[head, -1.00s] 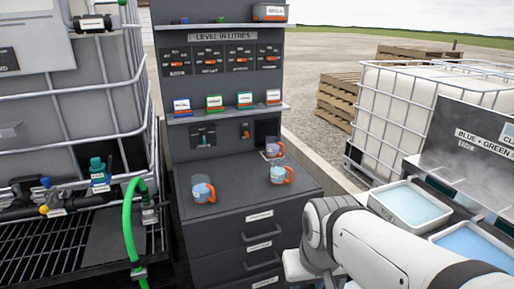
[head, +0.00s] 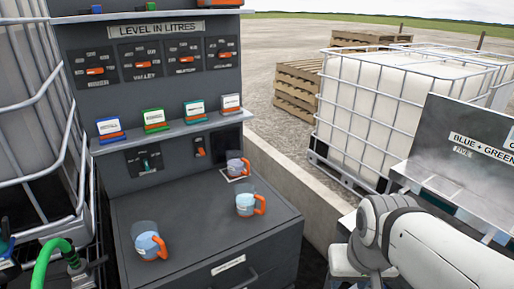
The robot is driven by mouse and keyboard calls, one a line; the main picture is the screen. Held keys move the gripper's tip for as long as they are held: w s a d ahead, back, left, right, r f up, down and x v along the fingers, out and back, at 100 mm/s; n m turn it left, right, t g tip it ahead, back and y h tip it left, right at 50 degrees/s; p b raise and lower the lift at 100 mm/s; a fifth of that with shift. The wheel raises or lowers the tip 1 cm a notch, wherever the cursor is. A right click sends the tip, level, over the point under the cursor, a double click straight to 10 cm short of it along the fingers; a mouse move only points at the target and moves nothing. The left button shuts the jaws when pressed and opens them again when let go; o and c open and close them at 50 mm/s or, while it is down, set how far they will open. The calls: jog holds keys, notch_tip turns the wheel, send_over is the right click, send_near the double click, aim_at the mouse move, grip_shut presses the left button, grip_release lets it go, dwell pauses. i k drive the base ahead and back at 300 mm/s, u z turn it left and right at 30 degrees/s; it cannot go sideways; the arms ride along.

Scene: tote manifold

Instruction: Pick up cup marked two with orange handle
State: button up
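Three clear cups with orange handles stand on the dark cabinet top (head: 205,215). One cup (head: 147,243) is at the front left, one cup (head: 244,204) is at the right, and one cup (head: 235,167) is at the back on a pale square by a dark recess. The cups have bluish sides, and their markings are too small to read, so I cannot tell which is marked two. My white arm shows at the lower right, but my gripper is not in view.
A panel (head: 165,62) labelled "LEVEL IN LITRES" rises behind the cups, with a shelf of several small cards (head: 153,118) below it. A caged tank (head: 30,110) and green hose (head: 50,262) are at left. A low wall (head: 290,190), pallets (head: 298,85) and white tank (head: 380,110) are at right.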

aim_at(236, 160)
jog(key=u, duration=0.15)
jog(key=i, duration=0.9)
jog(key=u, duration=0.65)
